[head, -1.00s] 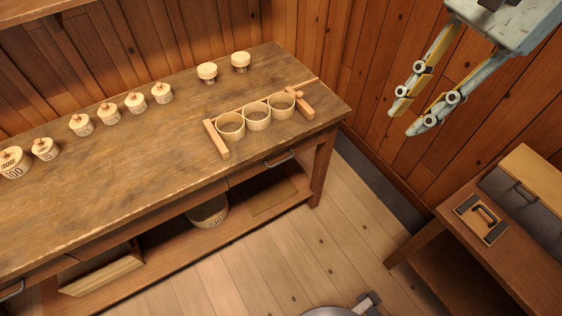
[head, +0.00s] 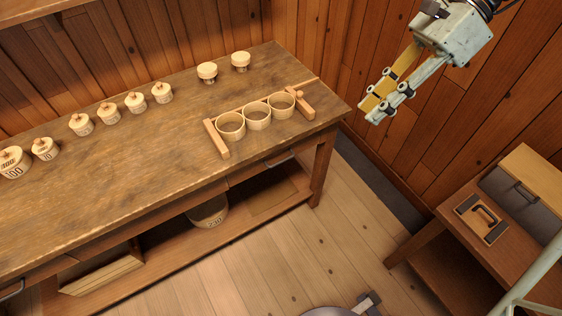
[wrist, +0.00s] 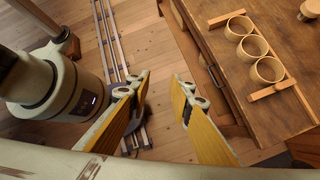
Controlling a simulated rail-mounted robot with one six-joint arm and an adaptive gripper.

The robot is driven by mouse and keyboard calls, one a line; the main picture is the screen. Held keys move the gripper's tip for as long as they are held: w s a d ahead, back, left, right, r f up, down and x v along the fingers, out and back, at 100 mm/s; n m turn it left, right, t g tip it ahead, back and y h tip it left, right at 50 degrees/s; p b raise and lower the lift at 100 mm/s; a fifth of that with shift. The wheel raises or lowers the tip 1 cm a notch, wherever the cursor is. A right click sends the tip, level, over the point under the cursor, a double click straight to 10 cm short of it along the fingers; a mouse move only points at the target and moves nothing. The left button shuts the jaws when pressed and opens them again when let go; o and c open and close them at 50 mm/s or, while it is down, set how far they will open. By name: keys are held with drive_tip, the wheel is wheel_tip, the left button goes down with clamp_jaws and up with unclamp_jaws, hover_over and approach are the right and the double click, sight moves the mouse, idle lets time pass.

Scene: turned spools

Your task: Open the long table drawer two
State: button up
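The long wooden table (head: 110,190) runs across the left of the head view. Its front has a drawer (head: 250,172) at the right end with a dark bar handle (head: 281,158); it looks closed. Another handle (head: 12,290) shows at the lower left edge. No drawer numbers are legible. My gripper (head: 370,111) hangs in the air beyond the table's right end, apart from it. In the wrist view my gripper (wrist: 161,78) is open and empty, with the table front (wrist: 205,65) to the right of its fingers.
A rack with three wooden rings (head: 257,117) and several lidded wooden pots (head: 135,102) stand on the tabletop. A bucket (head: 208,212) sits on the lower shelf. A side table (head: 480,262) at the right holds a handled block (head: 482,218).

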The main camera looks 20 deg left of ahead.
drive_tip(key=w+a+f+m+g+y, duration=0.2)
drive_tip(key=w+a+f+m, duration=0.3)
drive_tip(key=f, duration=0.4)
drive_tip(key=m+y, duration=0.8)
drive_tip(key=m, duration=0.6)
approach(281, 161)
drive_tip(key=v, duration=0.3)
drive_tip(key=shift+w+d+f, duration=0.15)
drive_tip(key=shift+w+d, duration=0.1)
drive_tip(key=shift+w, duration=0.2)
drive_tip(key=shift+a, duration=0.1)
drive_tip(key=shift+s+b+x, duration=0.15)
drive_tip(key=shift+b+x, duration=0.15)
drive_tip(key=shift+x, duration=3.1)
drive_tip(key=shift+s+b+x, duration=0.15)
drive_tip(key=shift+b+x, duration=0.15)
drive_tip(key=shift+x, duration=3.1)
drive_tip(key=shift+f, duration=0.15)
clamp_jaws()
